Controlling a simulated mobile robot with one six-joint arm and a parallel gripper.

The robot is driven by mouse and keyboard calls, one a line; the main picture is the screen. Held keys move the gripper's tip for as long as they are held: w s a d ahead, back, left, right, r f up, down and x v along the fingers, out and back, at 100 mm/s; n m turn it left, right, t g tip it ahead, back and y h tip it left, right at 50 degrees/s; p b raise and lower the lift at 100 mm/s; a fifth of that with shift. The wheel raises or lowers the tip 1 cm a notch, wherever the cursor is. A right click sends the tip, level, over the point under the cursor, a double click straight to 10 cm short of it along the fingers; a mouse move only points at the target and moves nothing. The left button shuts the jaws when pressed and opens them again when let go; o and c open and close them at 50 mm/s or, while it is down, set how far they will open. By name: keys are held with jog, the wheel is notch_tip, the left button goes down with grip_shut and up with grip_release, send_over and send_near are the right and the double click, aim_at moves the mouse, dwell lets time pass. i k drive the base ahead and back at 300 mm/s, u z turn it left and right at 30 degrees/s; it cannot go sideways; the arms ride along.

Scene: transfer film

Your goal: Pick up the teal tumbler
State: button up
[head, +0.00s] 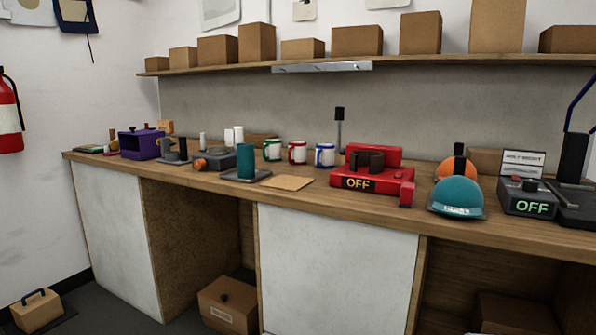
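The teal tumbler (245,161) stands upright on a dark square tray (262,174) near the front edge of the workbench. It is a plain teal cylinder, with a clear view of its side. A flat tan square (287,183) lies just to its right. My gripper is not in view.
The wooden workbench (335,198) also holds a purple box (140,145), a grey device with an orange knob (214,160), several banded cans (297,152), a red OFF machine (378,180), a teal dome (458,196) and a dark OFF box (528,202). A shelf of cardboard boxes (357,41) runs above.

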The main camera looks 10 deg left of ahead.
aim_at(245, 151)
jog(key=z, duration=0.05)
jog(key=k, duration=0.5)
jog(key=u, duration=1.65)
jog(key=i, duration=2.3)
jog(key=z, duration=1.75)
